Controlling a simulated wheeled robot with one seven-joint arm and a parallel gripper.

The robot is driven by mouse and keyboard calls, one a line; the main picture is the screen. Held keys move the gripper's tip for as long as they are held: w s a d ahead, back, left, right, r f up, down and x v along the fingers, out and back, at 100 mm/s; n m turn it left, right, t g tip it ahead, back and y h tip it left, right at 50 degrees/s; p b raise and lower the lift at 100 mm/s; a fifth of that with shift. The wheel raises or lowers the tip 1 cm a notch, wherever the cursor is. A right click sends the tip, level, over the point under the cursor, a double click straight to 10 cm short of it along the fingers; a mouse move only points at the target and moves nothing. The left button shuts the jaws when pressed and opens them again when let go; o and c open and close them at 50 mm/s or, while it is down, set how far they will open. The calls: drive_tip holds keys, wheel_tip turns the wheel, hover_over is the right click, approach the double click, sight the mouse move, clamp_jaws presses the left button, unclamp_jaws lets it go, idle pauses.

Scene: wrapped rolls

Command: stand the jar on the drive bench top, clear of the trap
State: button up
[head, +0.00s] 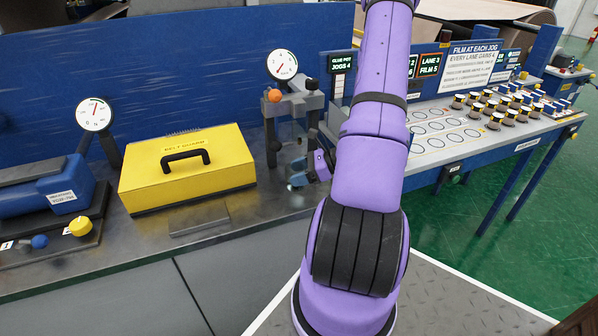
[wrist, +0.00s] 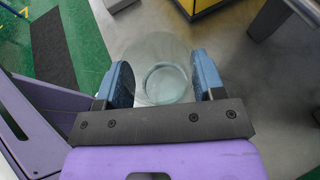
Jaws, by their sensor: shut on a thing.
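The jar (wrist: 165,82) is clear glass and round. In the wrist view I look down on it between the two blue fingers of my gripper (wrist: 166,82), which are shut on its sides. In the head view my gripper (head: 310,174) is low over the drive bench top (head: 250,205), right of the yellow guard, and the jar is hard to make out. I cannot tell whether its base touches the bench. A grey two-post fixture with an orange ball (head: 274,95) and clear glass between its posts stands just behind my gripper. It may be the trap, but no label shows.
The yellow belt guard (head: 190,165) with a black handle sits left of my gripper. The film table (head: 440,140) with several small jars is at right.

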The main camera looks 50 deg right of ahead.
drive_tip(key=shift+f, duration=1.75)
drive_tip(key=shift+f, duration=0.1)
drive_tip(key=o, duration=1)
drive_tip(key=shift+c, duration=0.2)
